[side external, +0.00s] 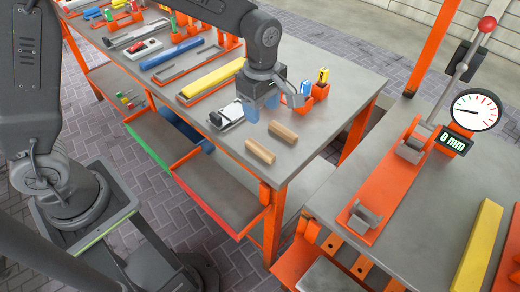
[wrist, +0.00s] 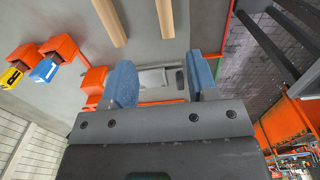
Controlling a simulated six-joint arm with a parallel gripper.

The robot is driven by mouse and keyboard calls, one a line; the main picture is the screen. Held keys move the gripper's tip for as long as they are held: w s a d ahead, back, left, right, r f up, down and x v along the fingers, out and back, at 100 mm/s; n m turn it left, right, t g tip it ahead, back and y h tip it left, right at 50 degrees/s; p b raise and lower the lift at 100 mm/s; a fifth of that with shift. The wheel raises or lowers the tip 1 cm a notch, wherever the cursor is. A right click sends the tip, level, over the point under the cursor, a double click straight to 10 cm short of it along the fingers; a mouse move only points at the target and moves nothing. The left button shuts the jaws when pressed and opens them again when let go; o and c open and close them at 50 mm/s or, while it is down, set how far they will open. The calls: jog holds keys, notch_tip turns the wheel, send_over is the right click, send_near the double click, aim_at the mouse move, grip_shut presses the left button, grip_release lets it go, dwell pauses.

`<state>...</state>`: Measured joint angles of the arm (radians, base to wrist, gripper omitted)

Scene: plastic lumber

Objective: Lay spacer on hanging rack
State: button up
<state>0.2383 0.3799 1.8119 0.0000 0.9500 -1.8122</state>
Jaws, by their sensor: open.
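My gripper (side external: 262,106) is open with blue fingers, low over the grey workbench near its front right part. In the wrist view its fingers (wrist: 162,82) stand apart with nothing held between them. A white and grey tool (side external: 228,115) lies just left of the fingers; it also shows beyond the gap in the wrist view (wrist: 152,77). Two light wooden blocks (side external: 284,132) (side external: 260,151) lie to the right and front of the gripper. I cannot tell for certain which piece is the spacer. A grey shelf with a red edge (side external: 215,186) hangs under the bench front and may be the hanging rack.
Another shelf, green-edged (side external: 150,145), is left of it. Orange holders (side external: 319,92) with blue and yellow items stand behind the gripper. A yellow bar (side external: 212,80) lies left. A dial gauge (side external: 474,110) stands on the right bench. The bench's right corner is clear.

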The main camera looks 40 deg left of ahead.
send_over(260, 148)
jog(key=f, duration=0.7)
jog(key=shift+w+a+f, duration=0.15)
jog(key=shift+w, duration=0.15)
jog(key=f, duration=0.5)
jog(key=shift+s, duration=0.3)
grip_shut()
jog(key=shift+r, duration=0.1)
